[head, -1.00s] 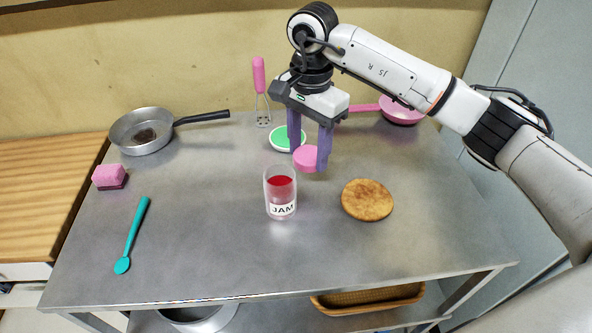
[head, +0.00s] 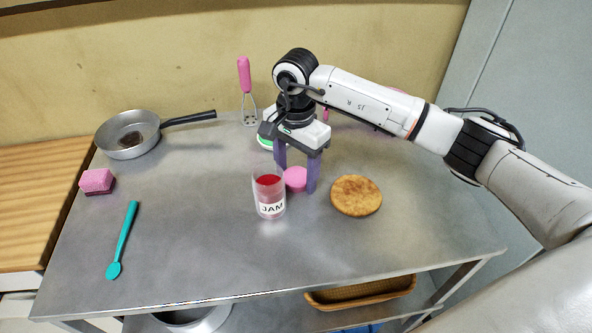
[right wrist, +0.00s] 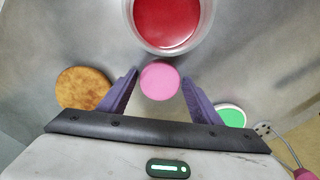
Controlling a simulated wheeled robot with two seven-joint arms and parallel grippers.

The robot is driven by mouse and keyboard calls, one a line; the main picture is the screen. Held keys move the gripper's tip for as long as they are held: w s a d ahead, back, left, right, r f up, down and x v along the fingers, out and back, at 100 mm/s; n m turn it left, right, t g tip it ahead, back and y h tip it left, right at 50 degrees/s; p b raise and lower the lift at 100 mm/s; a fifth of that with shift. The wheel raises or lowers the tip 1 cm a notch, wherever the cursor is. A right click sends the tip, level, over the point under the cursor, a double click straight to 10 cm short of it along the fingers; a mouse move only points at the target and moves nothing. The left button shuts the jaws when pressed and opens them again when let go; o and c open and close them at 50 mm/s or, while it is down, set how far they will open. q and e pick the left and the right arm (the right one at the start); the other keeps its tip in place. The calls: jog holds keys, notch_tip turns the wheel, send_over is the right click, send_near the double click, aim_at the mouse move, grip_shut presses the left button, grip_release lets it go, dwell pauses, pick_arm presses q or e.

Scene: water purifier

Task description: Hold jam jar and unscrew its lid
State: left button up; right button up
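A clear jam jar (head: 269,190) with red contents and a JAM label stands upright and uncovered on the metal table. Its open mouth shows at the top of the right wrist view (right wrist: 166,22). A round pink lid (head: 296,179) is behind and to the right of the jar, separate from it. My right gripper (head: 297,183) points down with its purple fingers on both sides of the lid, gripping it low, close to the tabletop. The lid sits between the fingertips in the right wrist view (right wrist: 160,80). My left gripper is not in view.
A round brown flatbread-like item (head: 356,196) lies right of the jar. A teal spoon (head: 123,240), pink sponge (head: 97,181) and pan (head: 128,134) are at left. A pink-handled masher (head: 246,92) stands at the back. The table's front middle is clear.

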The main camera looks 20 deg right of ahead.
aim_at(296, 177)
jog(key=shift+o, duration=0.3)
jog(key=shift+r, duration=0.1)
jog(key=shift+r, duration=0.25)
notch_tip(296, 177, up, 12)
jog(key=b, duration=0.1)
jog(key=shift+f, duration=0.15)
